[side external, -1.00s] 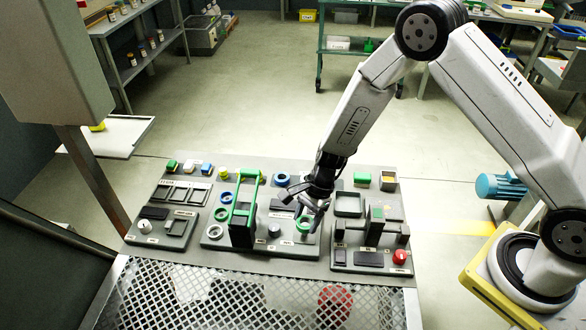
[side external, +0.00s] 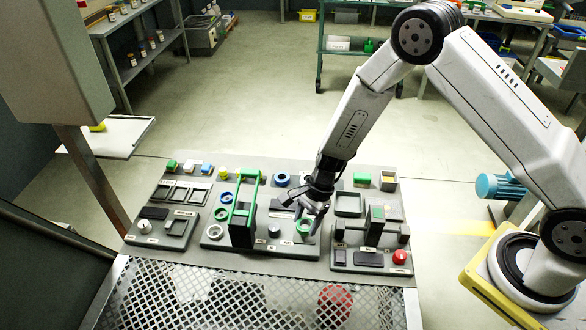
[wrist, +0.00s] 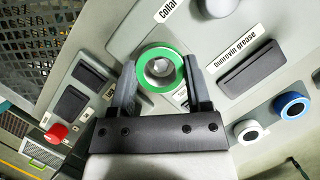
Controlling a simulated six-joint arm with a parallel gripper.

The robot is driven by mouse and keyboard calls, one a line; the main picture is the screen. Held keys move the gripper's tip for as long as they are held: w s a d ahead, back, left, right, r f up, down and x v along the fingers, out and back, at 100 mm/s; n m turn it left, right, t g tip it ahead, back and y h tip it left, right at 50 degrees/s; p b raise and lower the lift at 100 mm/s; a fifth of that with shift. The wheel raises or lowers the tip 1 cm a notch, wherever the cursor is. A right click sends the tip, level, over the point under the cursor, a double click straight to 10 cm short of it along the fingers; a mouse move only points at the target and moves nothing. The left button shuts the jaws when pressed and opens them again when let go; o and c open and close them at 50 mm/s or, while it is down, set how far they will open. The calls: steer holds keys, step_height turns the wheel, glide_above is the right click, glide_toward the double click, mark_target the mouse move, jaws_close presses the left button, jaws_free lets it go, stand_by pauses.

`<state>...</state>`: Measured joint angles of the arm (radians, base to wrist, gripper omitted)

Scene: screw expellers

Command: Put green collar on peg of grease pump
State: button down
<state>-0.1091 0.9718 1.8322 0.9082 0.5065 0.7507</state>
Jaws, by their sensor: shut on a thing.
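The green collar (side external: 304,226) is between the fingertips of my gripper (side external: 313,216), low over the right part of the middle panel. In the wrist view the green collar (wrist: 143,58) lies between the two dark fingers of my gripper (wrist: 160,75), which is shut on it. A grey round peg (wrist: 160,67) shows through the collar's opening, roughly centred. I cannot tell whether the collar is fully seated around the peg or slightly above it. The grease pump's panel (side external: 265,247) carries the peg, with a "Collar" label beside it in the wrist view.
A green upright frame (side external: 236,208) and a dark round knob (side external: 274,230) stand left of my gripper. The right panel has a green-topped post (side external: 376,213) and a red button (side external: 401,257). A mesh grating (side external: 180,290) runs along the front.

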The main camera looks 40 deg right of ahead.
steer(key=shift+f, duration=1)
stand_by(1.2)
jaws_free()
steer(key=shift+r, duration=0.1)
stand_by(0.4)
steer(key=shift+r, duration=4.4)
